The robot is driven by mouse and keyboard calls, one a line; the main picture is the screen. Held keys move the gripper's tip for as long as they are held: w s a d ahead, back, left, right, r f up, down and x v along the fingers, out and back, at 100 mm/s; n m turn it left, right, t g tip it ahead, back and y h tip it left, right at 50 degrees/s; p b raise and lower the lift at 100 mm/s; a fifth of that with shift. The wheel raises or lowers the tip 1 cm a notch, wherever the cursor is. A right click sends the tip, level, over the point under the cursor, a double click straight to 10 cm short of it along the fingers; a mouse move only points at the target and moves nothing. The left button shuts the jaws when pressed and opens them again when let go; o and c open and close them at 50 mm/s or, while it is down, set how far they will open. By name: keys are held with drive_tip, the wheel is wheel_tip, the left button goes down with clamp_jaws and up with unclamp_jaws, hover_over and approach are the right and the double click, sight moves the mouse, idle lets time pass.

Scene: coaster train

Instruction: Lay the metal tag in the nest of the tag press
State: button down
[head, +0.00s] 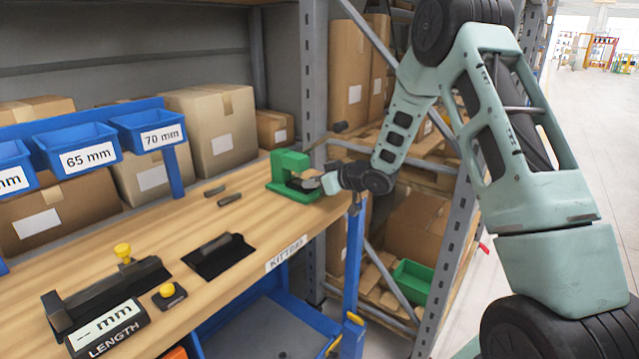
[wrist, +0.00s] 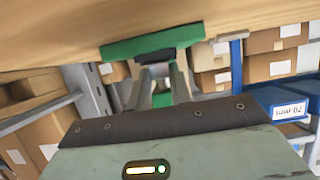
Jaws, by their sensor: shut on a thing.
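The tag press is a green, C-shaped tool (head: 288,172) at the far right end of the workbench. In the wrist view its green base (wrist: 122,50) shows beyond the fingers, with a dark block (wrist: 155,55) at its middle. My gripper (head: 318,184) is at the open front of the press, close to the base. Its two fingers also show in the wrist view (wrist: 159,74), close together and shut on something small. The metal tag is not clearly made out; a pale patch between the fingertips may be it. The nest is mostly hidden.
The wooden bench (head: 235,215) has two small dark bars, a black plate (head: 218,256) and a length gauge (head: 100,318) left of the press. Blue bins (head: 150,130) stand behind. A grey rack post (head: 313,80) rises close behind the press.

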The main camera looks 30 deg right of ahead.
drive_tip(key=shift+w+a, duration=0.1)
drive_tip(key=shift+w, duration=0.05)
drive_tip(key=c, duration=1.2)
unclamp_jaws()
drive_tip(key=v, duration=1.7)
